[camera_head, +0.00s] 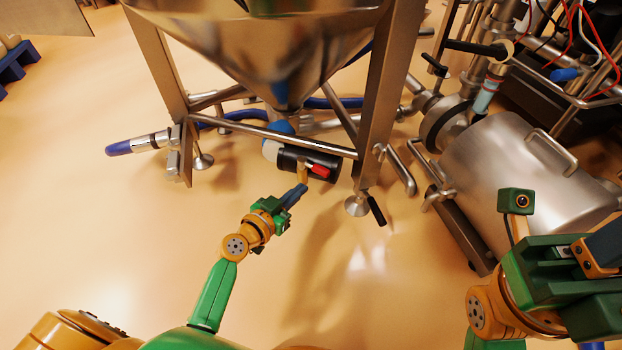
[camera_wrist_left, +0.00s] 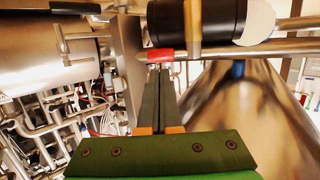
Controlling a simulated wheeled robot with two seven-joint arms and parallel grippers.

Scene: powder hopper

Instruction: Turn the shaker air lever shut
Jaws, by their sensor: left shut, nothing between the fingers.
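A red lever (camera_head: 320,171) sits at the end of a black cylinder (camera_head: 294,160) under the steel hopper. In the left wrist view, the red lever (camera_wrist_left: 160,55) lies just beyond the fingertips, below the black cylinder (camera_wrist_left: 220,18). A brass-coloured band (camera_wrist_left: 192,28) crosses the cylinder beside it. My left gripper (camera_head: 303,187) is shut and empty, its tips close below the lever; I cannot tell whether they touch it. In the left wrist view, the gripper's fingers (camera_wrist_left: 159,72) lie together. My right gripper (camera_head: 602,248) is at the lower right, its fingers partly cut off.
The hopper (camera_head: 270,50) stands on steel legs, with a crossbar (camera_head: 275,134) just above the cylinder. A blue-ended hose (camera_head: 120,147) lies to the left. A steel motor housing (camera_head: 510,180) and pipework fill the right.

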